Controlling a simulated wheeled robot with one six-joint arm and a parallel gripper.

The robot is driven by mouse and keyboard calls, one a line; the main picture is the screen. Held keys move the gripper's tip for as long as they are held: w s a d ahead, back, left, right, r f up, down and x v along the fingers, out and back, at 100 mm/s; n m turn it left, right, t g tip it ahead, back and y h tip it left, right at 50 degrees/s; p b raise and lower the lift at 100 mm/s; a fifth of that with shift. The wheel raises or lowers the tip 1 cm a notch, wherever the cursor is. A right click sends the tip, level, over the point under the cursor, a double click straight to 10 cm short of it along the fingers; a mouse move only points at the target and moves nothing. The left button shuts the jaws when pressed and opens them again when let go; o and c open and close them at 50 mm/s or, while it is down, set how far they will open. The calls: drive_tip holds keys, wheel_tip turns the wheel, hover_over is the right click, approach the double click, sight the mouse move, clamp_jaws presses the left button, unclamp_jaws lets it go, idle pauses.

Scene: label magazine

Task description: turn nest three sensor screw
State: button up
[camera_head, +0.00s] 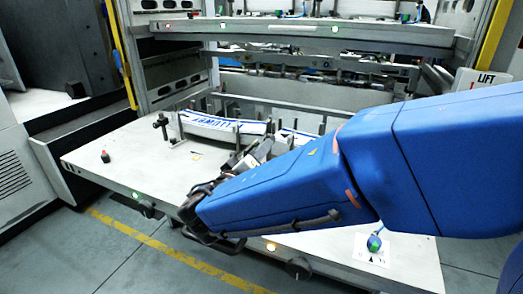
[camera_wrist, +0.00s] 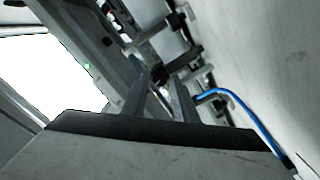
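The magazine's pulled-out grey tray (camera_head: 110,165) carries curved label nests with upright posts. A white and blue lettered label strip (camera_head: 222,128) lies in the left nest. My gripper (camera_head: 262,150) is low over the middle of the tray, partly hidden behind my blue arm. In the wrist view its two grey fingers (camera_wrist: 161,82) stand apart with a narrow gap, and nothing is clearly held between them. A blue cable (camera_wrist: 247,112) runs to a small bracket (camera_wrist: 208,96) right of the fingers. I cannot make out the sensor screw or tell which nest is number three.
An upper tray (camera_head: 300,32) hangs above the back. A red-topped knob (camera_head: 105,157) stands at the tray's left, and a green and blue part (camera_head: 374,243) at its front right. Yellow posts (camera_head: 120,55) flank the rack. Floor is free in front.

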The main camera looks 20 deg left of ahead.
drive_tip(key=shift+w, duration=0.35)
drive_tip(key=shift+c, duration=0.6)
clamp_jaws()
